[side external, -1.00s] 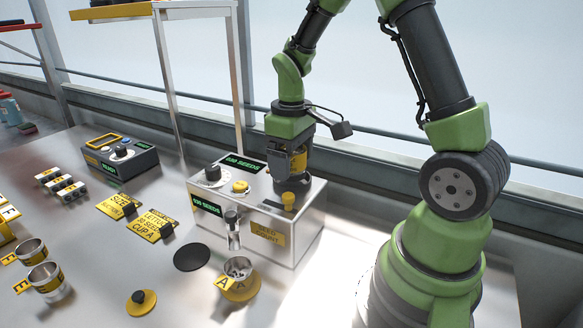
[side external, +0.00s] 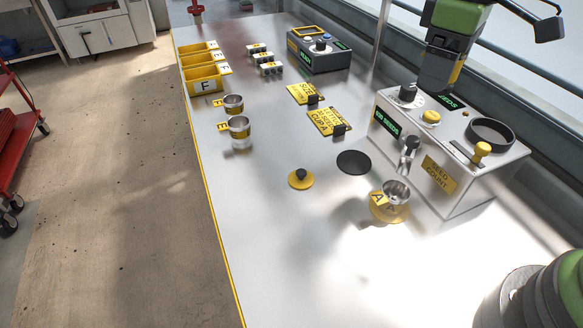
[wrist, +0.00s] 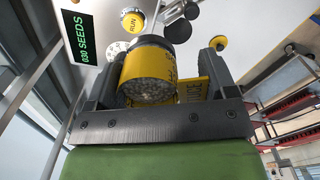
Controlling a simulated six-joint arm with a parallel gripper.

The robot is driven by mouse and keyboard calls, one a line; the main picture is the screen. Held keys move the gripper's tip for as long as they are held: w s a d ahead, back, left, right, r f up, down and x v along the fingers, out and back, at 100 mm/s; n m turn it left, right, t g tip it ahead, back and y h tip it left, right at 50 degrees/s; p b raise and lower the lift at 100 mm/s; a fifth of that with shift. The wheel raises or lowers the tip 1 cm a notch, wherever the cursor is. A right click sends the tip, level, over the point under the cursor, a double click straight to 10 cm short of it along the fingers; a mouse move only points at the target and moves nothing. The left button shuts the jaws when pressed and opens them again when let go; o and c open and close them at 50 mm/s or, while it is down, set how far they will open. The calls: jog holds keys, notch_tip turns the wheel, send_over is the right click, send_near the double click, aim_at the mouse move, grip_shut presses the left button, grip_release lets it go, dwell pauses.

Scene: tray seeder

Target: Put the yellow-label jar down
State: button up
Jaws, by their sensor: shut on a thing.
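The yellow-label jar (wrist: 150,72) is between the two fingers of my gripper (wrist: 158,78) in the wrist view. Its label is yellow, and speckled, seed-like contents show at its near end. My gripper is shut on it. In the side view my gripper (side external: 441,75) is at the upper right, over or behind the back of the steel seed-count machine (side external: 462,190). The jar is hard to make out there. I cannot tell whether its base touches anything. The machine's round dark-rimmed opening (side external: 490,133) is uncovered, to the right of my gripper.
Metal cup A (side external: 396,194) stands on a yellow disc before the machine. A black disc (side external: 353,162) and a yellow knobbed lid (side external: 301,179) lie nearby. Two cups stand farther left, near yellow bins (side external: 205,84). A grey control box (side external: 318,55) stands behind. The front table is clear.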

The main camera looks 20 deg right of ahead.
jog(key=s+a+f+n, duration=0.1)
jog(key=a+f+n, duration=0.25)
jog(key=a, duration=0.65)
jog(key=s+a+f+n, duration=0.1)
jog(key=a+f+n, duration=0.1)
jog(key=a+n, duration=0.5)
jog(key=s+a+f+n, duration=0.1)
jog(key=a+f+n, duration=0.15)
jog(key=a, duration=0.95)
jog(key=f, duration=0.7)
jog(key=shift+s+a+f, duration=0.1)
jog(key=shift+s+a, duration=0.25)
jog(key=shift+s, duration=0.05)
jog(key=shift+f, duration=2.05)
jog(key=o, duration=0.9)
jog(key=shift+f, duration=0.15)
